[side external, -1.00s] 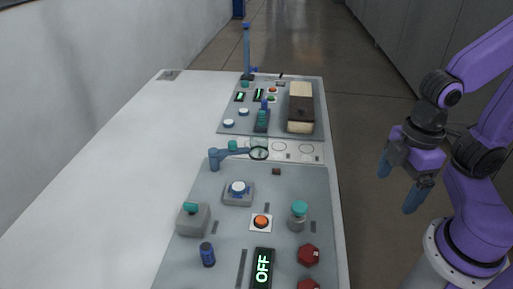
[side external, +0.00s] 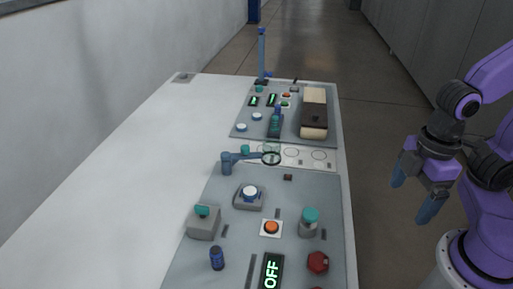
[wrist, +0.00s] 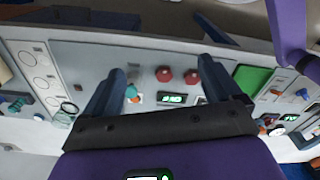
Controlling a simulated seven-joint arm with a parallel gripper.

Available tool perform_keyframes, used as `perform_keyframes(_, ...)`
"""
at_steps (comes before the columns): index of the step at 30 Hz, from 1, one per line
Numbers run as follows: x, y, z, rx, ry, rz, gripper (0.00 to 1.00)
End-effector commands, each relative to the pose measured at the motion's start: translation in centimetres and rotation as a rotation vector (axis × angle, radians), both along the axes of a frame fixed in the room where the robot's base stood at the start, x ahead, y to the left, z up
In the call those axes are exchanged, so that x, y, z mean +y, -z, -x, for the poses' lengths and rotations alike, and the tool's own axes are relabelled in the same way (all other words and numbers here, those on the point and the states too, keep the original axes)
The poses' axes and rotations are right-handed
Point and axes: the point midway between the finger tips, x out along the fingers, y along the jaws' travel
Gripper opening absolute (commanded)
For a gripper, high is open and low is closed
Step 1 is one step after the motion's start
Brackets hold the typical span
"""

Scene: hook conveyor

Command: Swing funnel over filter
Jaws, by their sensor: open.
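A blue swing arm (side external: 240,158) with a dark ring at its end stands near the middle of the bench in the side view. The ring (side external: 271,158) lies by a row of outlined circles (side external: 305,153); I take this arm to be the funnel holder. A faint clear shape shows at the ring. I cannot tell which thing is the filter. In the wrist view the ring (wrist: 68,108) is small, left of my fingers. My gripper (side external: 413,196) is open and empty, off the bench's right side, well apart from the arm. It also shows in the wrist view (wrist: 158,78).
The near panel carries an orange button (side external: 271,228), a teal-capped knob (side external: 309,222), a red knob (side external: 318,262) and an OFF display (side external: 271,271). A cream and brown block (side external: 313,112) and a tall blue post (side external: 262,55) stand behind. The bench's left side (side external: 110,170) is clear.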

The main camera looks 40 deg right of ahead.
Motion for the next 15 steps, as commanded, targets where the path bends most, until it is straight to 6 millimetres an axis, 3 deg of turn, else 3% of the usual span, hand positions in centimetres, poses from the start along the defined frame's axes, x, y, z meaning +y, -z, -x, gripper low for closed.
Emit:
perform_keyframes(5,0.0,0.0,0.0,0.000,0.000,0.000,0.91)
perform_keyframes(8,0.2,-0.1,-0.2,0.000,0.004,0.000,0.59)
perform_keyframes(9,0.4,-0.2,-0.5,0.000,0.010,0.000,0.56)
perform_keyframes(11,1.1,-0.6,-1.3,0.000,0.024,0.001,0.56)
perform_keyframes(15,3.9,-1.9,-4.7,0.001,0.085,0.002,0.56)
